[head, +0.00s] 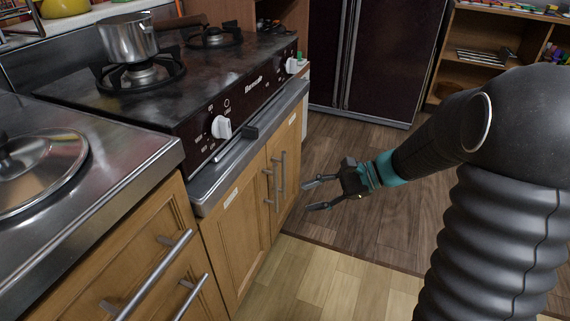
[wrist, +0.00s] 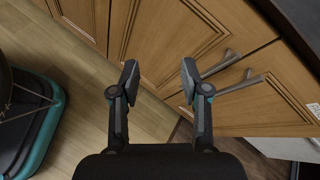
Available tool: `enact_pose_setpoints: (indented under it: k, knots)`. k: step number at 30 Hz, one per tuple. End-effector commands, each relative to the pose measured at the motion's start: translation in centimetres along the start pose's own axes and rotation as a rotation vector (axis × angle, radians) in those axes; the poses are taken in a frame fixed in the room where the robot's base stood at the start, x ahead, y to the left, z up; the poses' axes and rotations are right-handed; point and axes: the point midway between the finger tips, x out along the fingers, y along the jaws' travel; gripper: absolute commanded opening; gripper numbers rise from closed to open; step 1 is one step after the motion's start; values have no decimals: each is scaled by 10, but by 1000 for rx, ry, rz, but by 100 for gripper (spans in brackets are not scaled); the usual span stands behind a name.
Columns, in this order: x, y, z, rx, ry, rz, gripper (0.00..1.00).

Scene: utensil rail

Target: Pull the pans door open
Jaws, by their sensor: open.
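Two wooden cabinet doors sit side by side under the stove, a left door (head: 232,240) and a right door (head: 289,150). Each bears a small white label; I cannot read which says pans. Both look shut. The left door's bar handle (head: 269,188) and the right door's bar handle (head: 283,172) are upright and close together at the middle seam. My gripper (head: 307,196) is open and empty, in front of the doors and apart from the handles. In the wrist view, the handles (wrist: 220,64) (wrist: 243,83) lie just right of my open fingertips (wrist: 159,76).
The stove (head: 190,75) carries a steel pot (head: 128,38) and has knobs jutting out above the doors. Drawers with bar handles (head: 158,270) stand at the near left. A dark fridge (head: 375,50) and a wooden shelf stand behind. The floor before the doors is clear.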

Motion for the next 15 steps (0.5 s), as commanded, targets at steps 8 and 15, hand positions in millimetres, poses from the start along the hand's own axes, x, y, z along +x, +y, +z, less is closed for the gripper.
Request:
enact_pose_setpoints:
  k: [8,15]
  knots:
    - [7,-51,-83,332,-240,-251,46]
    - [4,-71,-140,499,-367,-411,46]
